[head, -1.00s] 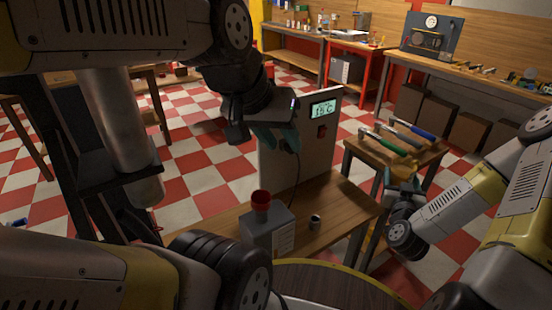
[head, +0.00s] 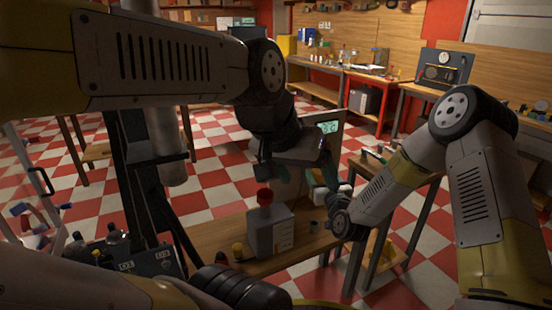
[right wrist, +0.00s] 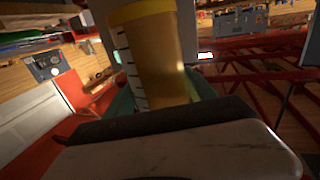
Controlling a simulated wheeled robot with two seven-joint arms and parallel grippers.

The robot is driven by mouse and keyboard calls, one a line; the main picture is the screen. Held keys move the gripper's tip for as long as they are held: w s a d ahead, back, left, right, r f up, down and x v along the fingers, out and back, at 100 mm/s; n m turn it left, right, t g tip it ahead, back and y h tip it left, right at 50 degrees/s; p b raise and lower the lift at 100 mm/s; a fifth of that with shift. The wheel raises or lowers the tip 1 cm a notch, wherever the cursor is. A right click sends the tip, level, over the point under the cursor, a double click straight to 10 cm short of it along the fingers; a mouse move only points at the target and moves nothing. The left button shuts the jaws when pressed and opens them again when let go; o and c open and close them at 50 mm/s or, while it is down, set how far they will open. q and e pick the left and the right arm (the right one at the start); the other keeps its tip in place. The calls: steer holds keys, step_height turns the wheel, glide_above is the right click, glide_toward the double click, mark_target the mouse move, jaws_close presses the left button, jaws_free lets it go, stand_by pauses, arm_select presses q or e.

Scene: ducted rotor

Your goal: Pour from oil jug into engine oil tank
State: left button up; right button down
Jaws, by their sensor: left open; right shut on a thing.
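The engine oil tank (head: 270,235) is a grey box with a red top piece (head: 265,197), standing upright on the small wooden table. My left gripper (head: 296,176) is open above and behind the tank, in front of the grey display panel. My right gripper (right wrist: 160,88) is shut on a yellow, translucent vessel with black graduation marks, which I take as the oil jug (right wrist: 158,50). The jug fills the middle of the right wrist view. In the head view my right gripper is right of the tank, above the table, and the jug is mostly hidden there.
The display panel (head: 333,150) rises behind. Checkered floor is open beyond.

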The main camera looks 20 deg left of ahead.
steer(key=s+a+r+n+g+y, duration=0.2)
steer(key=s+a+r, duration=0.15)
steer(key=a, duration=0.65)
steer(key=s+a+r+n+g+y, duration=0.15)
steer(key=s+a, duration=0.35)
steer(key=a, duration=0.5)
step_height(320, 180, down, 7)
steer(key=s+a+m, duration=0.1)
steer(key=m, duration=0.7)
steer(key=shift+s+a+y, duration=0.25)
steer(key=shift+a+y, duration=0.05)
steer(key=shift+y, duration=0.05)
steer(key=shift+f, duration=0.1)
steer(key=shift+s+f+m, duration=0.1)
steer(key=shift+f+m, duration=0.1)
steer(key=shift+m, duration=0.45)
stand_by(1.9)
steer(key=shift+f+m, duration=0.15)
steer(key=shift+m, duration=0.35)
stand_by(1.4)
